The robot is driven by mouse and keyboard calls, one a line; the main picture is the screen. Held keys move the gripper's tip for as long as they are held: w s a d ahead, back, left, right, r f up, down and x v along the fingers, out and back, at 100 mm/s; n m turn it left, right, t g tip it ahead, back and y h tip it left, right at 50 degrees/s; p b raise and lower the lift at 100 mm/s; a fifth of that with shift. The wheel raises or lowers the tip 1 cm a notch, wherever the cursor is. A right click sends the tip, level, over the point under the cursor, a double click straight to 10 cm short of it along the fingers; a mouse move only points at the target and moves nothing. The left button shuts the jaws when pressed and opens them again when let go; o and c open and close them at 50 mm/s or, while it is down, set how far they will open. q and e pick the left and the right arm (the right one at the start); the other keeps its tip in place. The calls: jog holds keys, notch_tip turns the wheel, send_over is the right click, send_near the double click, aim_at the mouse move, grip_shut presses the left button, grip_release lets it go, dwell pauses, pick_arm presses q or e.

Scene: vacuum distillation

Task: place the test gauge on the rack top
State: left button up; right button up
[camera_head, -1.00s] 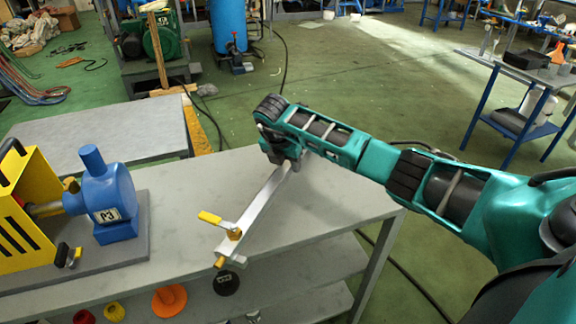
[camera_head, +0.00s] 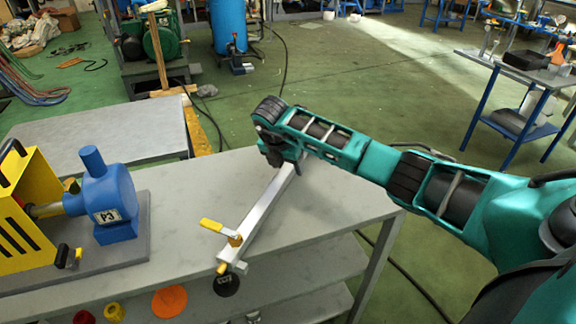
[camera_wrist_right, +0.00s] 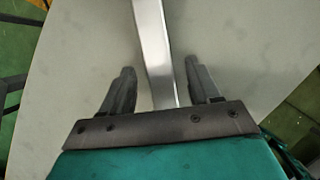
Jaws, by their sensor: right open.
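I cannot make out a gauge dial for certain in either view. A silver square bar (camera_head: 268,204) lies on the grey rack top (camera_head: 345,195), with a yellow-handled brass valve (camera_head: 234,239) near its front end. That end reaches the rack's front edge. My right gripper (camera_head: 286,163) is at the bar's far end. In the right wrist view, the bar (camera_wrist_right: 157,45) runs between the fingers of the open gripper (camera_wrist_right: 160,70), with a gap on each side. My left gripper is out of view.
A blue pump marked P3 (camera_head: 107,197) and a yellow frame (camera_head: 28,205) stand on a grey plate at the left. Several coloured discs, including an orange one (camera_head: 169,301), show below the rack's front edge. The rack top right of the bar is clear.

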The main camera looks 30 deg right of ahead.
aim_at(280, 178)
jog(key=v, duration=1)
jog(key=shift+r, duration=0.25)
jog(key=shift+s+a, duration=0.1)
jog(key=shift+s, duration=0.05)
